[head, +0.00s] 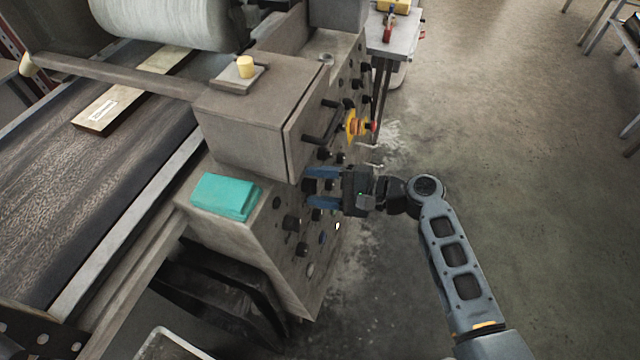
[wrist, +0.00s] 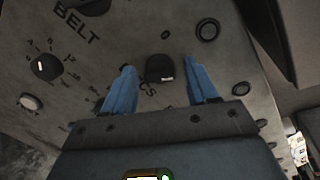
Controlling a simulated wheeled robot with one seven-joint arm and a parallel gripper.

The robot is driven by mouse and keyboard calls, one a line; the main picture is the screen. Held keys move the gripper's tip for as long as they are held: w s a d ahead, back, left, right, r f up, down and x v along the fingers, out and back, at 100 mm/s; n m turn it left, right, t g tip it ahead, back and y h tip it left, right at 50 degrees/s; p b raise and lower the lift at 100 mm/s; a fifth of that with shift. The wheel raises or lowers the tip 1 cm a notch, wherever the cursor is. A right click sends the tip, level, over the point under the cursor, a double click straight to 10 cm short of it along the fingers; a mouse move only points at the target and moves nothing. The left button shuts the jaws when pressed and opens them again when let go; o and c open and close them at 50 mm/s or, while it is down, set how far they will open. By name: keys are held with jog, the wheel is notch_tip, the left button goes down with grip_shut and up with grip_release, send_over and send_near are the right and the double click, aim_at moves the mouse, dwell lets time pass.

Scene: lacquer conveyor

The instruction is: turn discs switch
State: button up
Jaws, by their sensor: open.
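In the wrist view a black knob (wrist: 160,68) with a pale mark stands on the grey panel (wrist: 185,30). A label ending in "CS" is next to it, partly hidden by the left finger. My gripper (wrist: 164,78) is open, with one blue finger on each side of the knob. I cannot tell whether either finger touches it. In the head view my gripper (head: 311,187) faces the machine's control panel, and its blue fingers hide the knob between them.
Another black knob (wrist: 46,67) with a dial scale and the word "BELT" are on the left of the wrist view. A red emergency button (head: 373,126) and a black handle (head: 318,128) are above my gripper. A teal block (head: 225,196) lies on the machine.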

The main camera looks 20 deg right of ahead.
jog(key=shift+c, duration=0.5)
jog(key=c, duration=0.9)
jog(key=n+b, duration=0.2)
jog(key=n, duration=0.1)
jog(key=shift+f+b, duration=0.1)
jog(key=shift+b, duration=0.2)
jog(key=n+b, duration=0.3)
jog(key=shift+h, duration=0.3)
jog(key=n+b, duration=0.3)
jog(key=n, duration=0.1)
jog(key=shift+a+n+b, duration=0.1)
jog(key=shift+n+b, duration=0.5)
jog(key=shift+r+t, duration=0.2)
jog(key=shift+t, duration=0.1)
